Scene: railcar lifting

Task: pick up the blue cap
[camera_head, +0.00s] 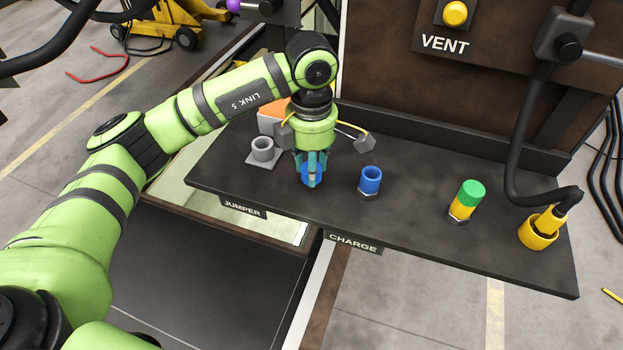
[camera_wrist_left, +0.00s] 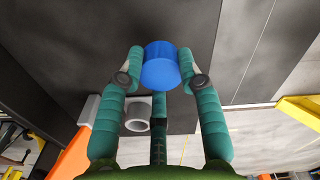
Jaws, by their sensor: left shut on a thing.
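The blue cap (camera_wrist_left: 160,66) is a short blue cylinder held between the fingertips of my left gripper (camera_wrist_left: 160,80) in the left wrist view. In the head view my left gripper (camera_head: 312,182) points down at the shelf, its teal fingers closed around the blue cap (camera_head: 304,174), which they partly cover. Whether the cap touches the shelf or is just above it, I cannot tell. My right gripper is not in view.
The dark shelf (camera_head: 420,228) carries a grey socket (camera_head: 262,150) left of my gripper, a green cap (camera_head: 472,191) on a yellow base, and a yellow socket (camera_head: 536,234) with a cable plug. An orange block (camera_head: 270,116) stands behind. A panel with a yellow button (camera_head: 455,13) rises behind the shelf.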

